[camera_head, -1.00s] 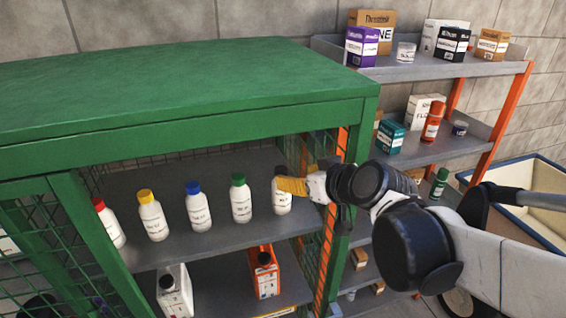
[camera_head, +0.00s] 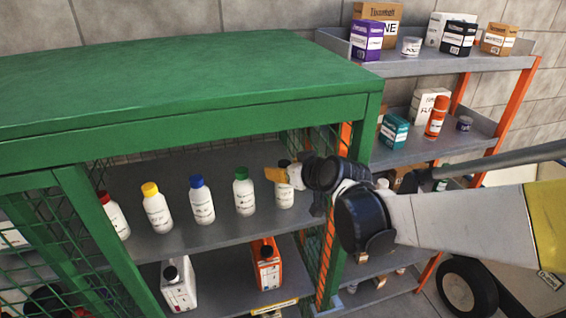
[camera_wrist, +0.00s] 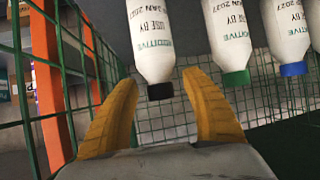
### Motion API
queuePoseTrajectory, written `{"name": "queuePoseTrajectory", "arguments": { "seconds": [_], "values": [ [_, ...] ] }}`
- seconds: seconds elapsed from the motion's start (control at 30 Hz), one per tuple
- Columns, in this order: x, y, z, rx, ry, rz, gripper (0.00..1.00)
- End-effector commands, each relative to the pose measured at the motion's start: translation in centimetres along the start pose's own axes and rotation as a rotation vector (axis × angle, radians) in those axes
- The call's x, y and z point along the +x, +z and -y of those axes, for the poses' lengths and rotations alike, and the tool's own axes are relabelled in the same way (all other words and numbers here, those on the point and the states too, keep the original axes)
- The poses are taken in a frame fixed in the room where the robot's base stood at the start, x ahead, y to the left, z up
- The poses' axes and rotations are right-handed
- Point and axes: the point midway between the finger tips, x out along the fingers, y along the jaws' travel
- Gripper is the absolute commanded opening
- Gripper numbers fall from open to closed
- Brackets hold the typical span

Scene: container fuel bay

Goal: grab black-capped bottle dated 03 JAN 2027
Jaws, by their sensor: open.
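The white black-capped bottle (camera_head: 284,197) stands upright at the right end of a row on the upper shelf of the green cage. In the wrist view, which is upside down, this bottle (camera_wrist: 150,40) has its black cap between my finger tips. Its label reads "USE BY" and "JAN 2027"; the day is not clear. My gripper (camera_wrist: 161,82) is open, with a yellow finger on each side of the cap and visible gaps. In the head view my gripper (camera_head: 274,174) is at the bottle's upper part, partly covering it.
A green-capped bottle (camera_head: 244,195) stands close on the left, then blue-capped (camera_head: 201,203), yellow-capped (camera_head: 157,210) and red-capped (camera_head: 115,217) bottles. The cage's mesh side and green post (camera_head: 355,160) are close on the right. The green top (camera_head: 180,80) is above.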

Motion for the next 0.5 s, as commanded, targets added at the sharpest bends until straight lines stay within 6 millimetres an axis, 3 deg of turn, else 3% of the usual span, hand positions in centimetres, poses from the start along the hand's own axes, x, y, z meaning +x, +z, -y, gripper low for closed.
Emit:
{"name": "queuePoseTrajectory", "arguments": {
  "seconds": [0.13,0.3,0.5],
  "values": [
    [-0.02,0.01,0.0,0.0,0.0,0.0,0.54],
    [-0.03,0.0,-0.01,0.0,0.0,0.0,0.02],
    [-0.04,0.01,-0.01,0.0,0.0,0.0,0.0]
  ]
}}
